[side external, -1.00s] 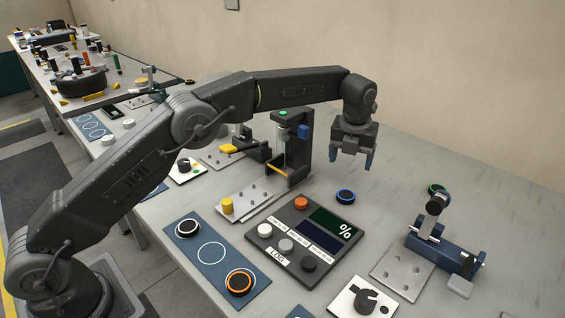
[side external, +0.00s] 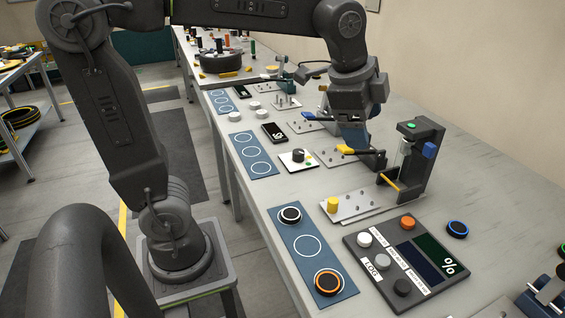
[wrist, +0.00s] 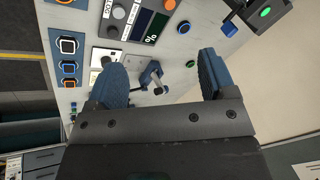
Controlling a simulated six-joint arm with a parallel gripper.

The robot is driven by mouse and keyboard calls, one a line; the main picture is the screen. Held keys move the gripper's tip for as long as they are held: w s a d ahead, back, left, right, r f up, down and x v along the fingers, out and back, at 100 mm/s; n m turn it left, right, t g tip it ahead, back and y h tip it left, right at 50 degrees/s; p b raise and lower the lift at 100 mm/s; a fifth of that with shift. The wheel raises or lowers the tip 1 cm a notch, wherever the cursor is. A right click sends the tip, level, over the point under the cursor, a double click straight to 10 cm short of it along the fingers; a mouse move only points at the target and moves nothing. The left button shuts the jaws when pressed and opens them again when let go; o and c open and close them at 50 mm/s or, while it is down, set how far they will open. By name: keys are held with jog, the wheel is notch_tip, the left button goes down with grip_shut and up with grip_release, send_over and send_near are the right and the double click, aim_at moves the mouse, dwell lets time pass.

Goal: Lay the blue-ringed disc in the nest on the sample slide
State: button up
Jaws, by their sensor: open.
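The blue-ringed disc (side external: 457,229) is a dark disc with a blue rim, lying flat on the bench right of the log panel. It also shows near the top of the wrist view (wrist: 184,27). A silver plate (side external: 362,203) with a yellow knob (side external: 333,204) lies in front of a dark tower; it may be the sample slide. I cannot make out a nest on it. My gripper (side external: 355,138) is left of the tower in the side view, apart from the disc. In the wrist view its blue fingers (wrist: 163,78) are wide apart and empty.
The dark tower (side external: 415,160) has a green button and a blue block. The log panel (side external: 410,262) has several round buttons. A blue mat (side external: 308,262) holds a white-ringed and an orange-ringed disc. A green-ringed disc (wrist: 190,64) lies near a small clamp (wrist: 150,78).

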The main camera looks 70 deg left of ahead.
jog(key=s+a+f+n, duration=0.1)
jog(key=s+f+n, duration=0.1)
jog(key=s+n, duration=0.3)
jog(key=s, duration=0.2)
jog(key=shift+s+a+t, duration=0.15)
jog(key=shift+s+t, duration=0.15)
jog(key=shift+o, duration=0.6)
jog(key=s+f+n, duration=0.4)
jog(key=s+n, duration=0.1)
jog(key=s, duration=0.1)
jog(key=shift+s+a+f+t, duration=0.2)
jog(key=shift+a+f+t, duration=0.05)
jog(key=shift+a+t, duration=0.05)
